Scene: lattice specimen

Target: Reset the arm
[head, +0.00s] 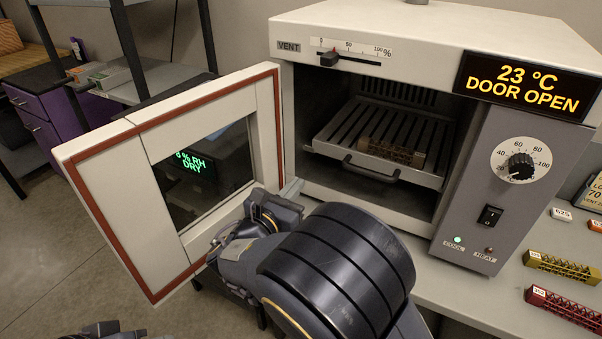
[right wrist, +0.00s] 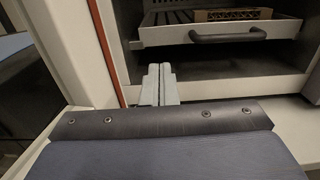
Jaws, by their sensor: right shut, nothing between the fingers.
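My right gripper (head: 292,188) is shut and empty in front of the oven opening, close to the hinge side of the open door. Its closed fingers also show in the right wrist view (right wrist: 159,84), pointing toward the oven. My right arm hides part of the oven's lower front. A dark piece, probably of my left gripper (head: 103,330), shows at the bottom left edge; its jaws cannot be made out.
The oven (head: 465,215) stands open, its display reading 23 °C DOOR OPEN. Its door (head: 120,190) swings out left. Inside, a slotted rack (head: 345,135) with a handle bears a brownish lattice specimen (head: 392,150). Yellow (head: 562,268) and red (head: 565,308) lattices lie on the bench right.

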